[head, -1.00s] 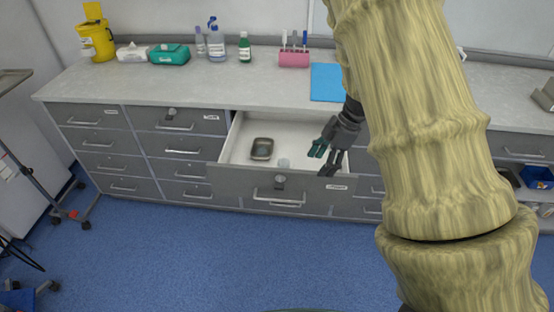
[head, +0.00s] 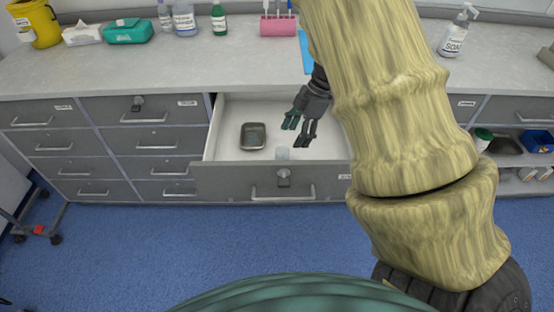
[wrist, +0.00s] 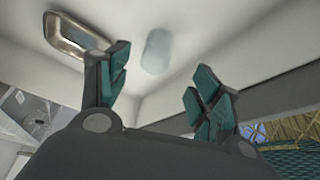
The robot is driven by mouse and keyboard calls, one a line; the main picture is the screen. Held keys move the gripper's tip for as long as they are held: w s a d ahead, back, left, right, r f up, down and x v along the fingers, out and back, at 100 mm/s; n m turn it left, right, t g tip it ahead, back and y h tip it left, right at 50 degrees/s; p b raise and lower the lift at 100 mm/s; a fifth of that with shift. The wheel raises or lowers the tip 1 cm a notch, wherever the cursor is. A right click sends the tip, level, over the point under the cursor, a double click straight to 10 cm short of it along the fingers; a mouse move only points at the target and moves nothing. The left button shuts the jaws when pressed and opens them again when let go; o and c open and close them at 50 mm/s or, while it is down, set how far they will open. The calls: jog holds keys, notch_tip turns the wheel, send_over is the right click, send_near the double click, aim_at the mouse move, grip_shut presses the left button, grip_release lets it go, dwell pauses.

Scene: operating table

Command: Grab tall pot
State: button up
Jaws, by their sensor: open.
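A small translucent, pale cup-like pot (head: 282,153) stands in the open drawer (head: 235,180), close to its front panel. It also shows in the wrist view (wrist: 157,52), beyond the fingertips and between them. My gripper (head: 299,131) is open and empty, over the drawer, up and to the right of the pot in the head view. In the wrist view my two fingers (wrist: 163,78) are spread apart, and neither touches the pot.
A shallow metal tray (head: 253,136) lies in the drawer left of the pot; it also shows in the wrist view (wrist: 76,32). The drawer's walls surround the pot. The counter (head: 120,70) behind carries bottles, a teal box (head: 129,31) and a pink holder (head: 277,25).

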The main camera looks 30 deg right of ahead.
aim_at(282, 157)
jog(key=shift+w+x, duration=0.15)
jog(key=shift+x, duration=2.65)
jog(key=shift+w+x, duration=0.1)
jog(key=shift+x, duration=2.65)
jog(key=c, duration=1.1)
jog(key=shift+r, duration=0.15)
